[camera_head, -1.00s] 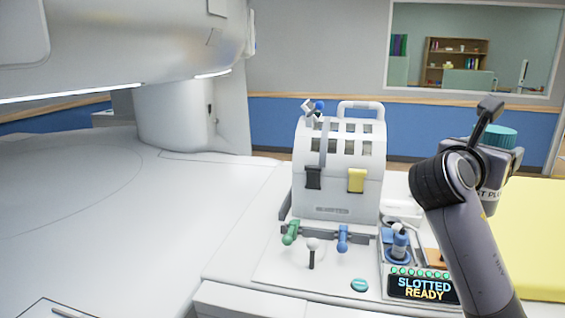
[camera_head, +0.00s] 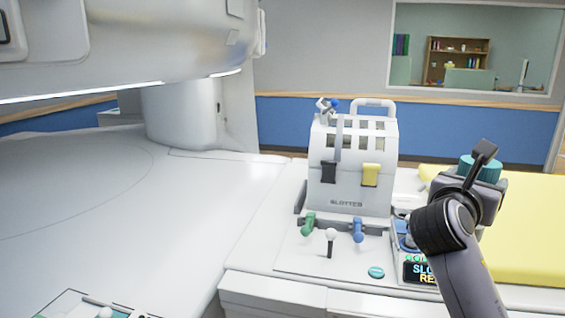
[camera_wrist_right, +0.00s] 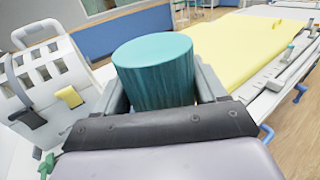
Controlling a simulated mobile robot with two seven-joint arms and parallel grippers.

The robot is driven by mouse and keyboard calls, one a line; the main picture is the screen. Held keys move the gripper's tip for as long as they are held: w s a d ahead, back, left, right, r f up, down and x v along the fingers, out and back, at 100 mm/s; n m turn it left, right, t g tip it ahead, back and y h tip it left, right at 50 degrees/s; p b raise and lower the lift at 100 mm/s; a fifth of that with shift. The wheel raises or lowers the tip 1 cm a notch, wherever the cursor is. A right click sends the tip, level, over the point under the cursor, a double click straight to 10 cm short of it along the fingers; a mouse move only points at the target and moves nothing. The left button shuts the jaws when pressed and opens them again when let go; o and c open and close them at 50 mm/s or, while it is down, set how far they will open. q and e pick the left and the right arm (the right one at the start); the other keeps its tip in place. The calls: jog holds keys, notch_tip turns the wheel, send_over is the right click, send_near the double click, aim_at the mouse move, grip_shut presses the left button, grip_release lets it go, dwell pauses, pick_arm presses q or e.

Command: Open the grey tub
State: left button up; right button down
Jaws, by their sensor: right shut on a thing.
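My right gripper (camera_head: 481,182) is at the right in the head view, partly hidden by my own wrist. It is shut on a teal ribbed round cap (camera_head: 480,167). In the wrist view the cap (camera_wrist_right: 153,75) stands between the two fingers, its flat top facing up. A grey tub body cannot be made out clearly; what is below the cap is hidden by the gripper and wrist. My left gripper is not in view.
A white slotted unit (camera_head: 350,190) with black and yellow tabs stands on the white bench, left of my right gripper. Green, white and blue levers stand before it. A display (camera_head: 420,273) is partly covered by my arm. A yellow pad (camera_wrist_right: 235,50) lies beyond.

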jog(key=s+a+f+n+t+y, duration=0.3)
jog(key=s+a+f+n+y, duration=0.3)
jog(key=f, duration=0.5)
jog(key=s+a+f+n+t+y, duration=0.3)
jog(key=s+a+f+y, duration=0.4)
jog(key=f, duration=0.4)
jog(key=s+a+r+n+g+y, duration=0.1)
jog(key=s+a+n+g+y, duration=0.2)
jog(key=a+n+y, duration=0.5)
jog(key=a+g+y, duration=0.1)
jog(key=a+y, duration=0.2)
jog(key=a, duration=0.4)
jog(key=shift+y, duration=0.3)
jog(key=shift+r, duration=0.15)
